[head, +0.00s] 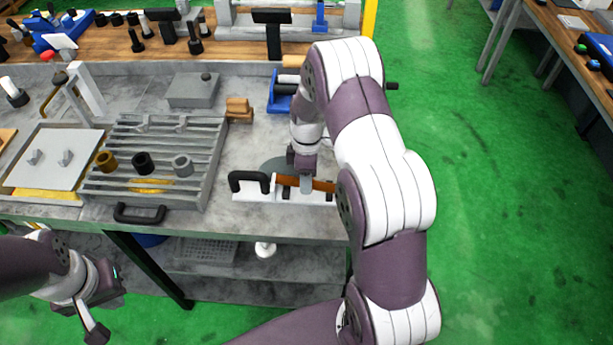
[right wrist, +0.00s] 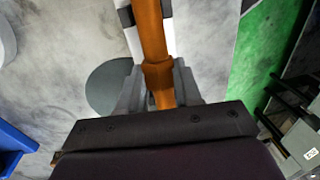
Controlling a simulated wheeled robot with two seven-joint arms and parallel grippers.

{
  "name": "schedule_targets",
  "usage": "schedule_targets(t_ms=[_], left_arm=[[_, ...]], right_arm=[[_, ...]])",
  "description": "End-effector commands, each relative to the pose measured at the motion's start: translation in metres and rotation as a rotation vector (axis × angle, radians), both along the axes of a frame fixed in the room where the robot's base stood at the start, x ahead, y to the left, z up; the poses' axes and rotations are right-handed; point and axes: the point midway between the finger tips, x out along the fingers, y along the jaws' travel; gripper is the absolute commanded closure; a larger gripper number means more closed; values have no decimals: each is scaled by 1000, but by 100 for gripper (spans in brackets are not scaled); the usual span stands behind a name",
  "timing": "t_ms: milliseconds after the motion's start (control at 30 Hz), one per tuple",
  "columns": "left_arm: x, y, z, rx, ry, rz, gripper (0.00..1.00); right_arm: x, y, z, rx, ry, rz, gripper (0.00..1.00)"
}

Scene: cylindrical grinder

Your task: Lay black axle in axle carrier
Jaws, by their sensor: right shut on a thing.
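The axle carrier is a pale tray (head: 252,194) with a black arched handle (head: 247,181) at its left end, near the bench's front edge. An orange-brown axle (head: 323,186) lies along it; the right wrist view shows its rod and thicker collar (right wrist: 157,74). My right gripper (head: 306,184) points down at the carrier, its grey fingers on either side of this axle, shut on it. A black rod end (head: 391,86) sticks out behind my right arm; I cannot tell if it is the black axle. My left gripper (head: 93,318) is low at the left, away from the bench; its opening is unclear.
A slatted grey rack (head: 205,150) with several rings stands left of the carrier. A blue block (head: 280,100) and an orange-brown stepped block (head: 239,109) stand behind it. A wooden shelf (head: 160,62) with tools runs along the back. Green floor lies right.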

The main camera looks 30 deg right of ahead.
Motion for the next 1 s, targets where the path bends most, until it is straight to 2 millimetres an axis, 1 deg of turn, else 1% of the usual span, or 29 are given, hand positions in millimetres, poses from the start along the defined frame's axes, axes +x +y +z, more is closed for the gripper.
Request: schedule_targets(t_ms=[33, 467, 500, 567, 600, 867, 967, 1000], left_arm=[[0, 0, -3, 0, 0, 0, 100], [0, 0, -4, 0, 0, 0, 100], [0, 0, -4, 0, 0, 0, 100], [0, 0, -4, 0, 0, 0, 100], [0, 0, -4, 0, 0, 0, 100], [0, 0, -3, 0, 0, 0, 100], [0, 0, -7, 0, 0, 0, 100], [0, 0, -9, 0, 0, 0, 100]], right_arm=[[-3, 1, -7, 2, 10, -4, 100], [-7, 2, -11, 4, 20, -6, 100], [-7, 2, -12, 4, 20, -6, 60], [-7, 2, -12, 5, 21, -5, 40], [-6, 2, -11, 4, 18, -5, 36], [-4, 1, -8, 2, 13, -3, 36], [-1, 0, 2, 2, 8, -4, 36], [1, -1, 10, 1, 6, -4, 36]])
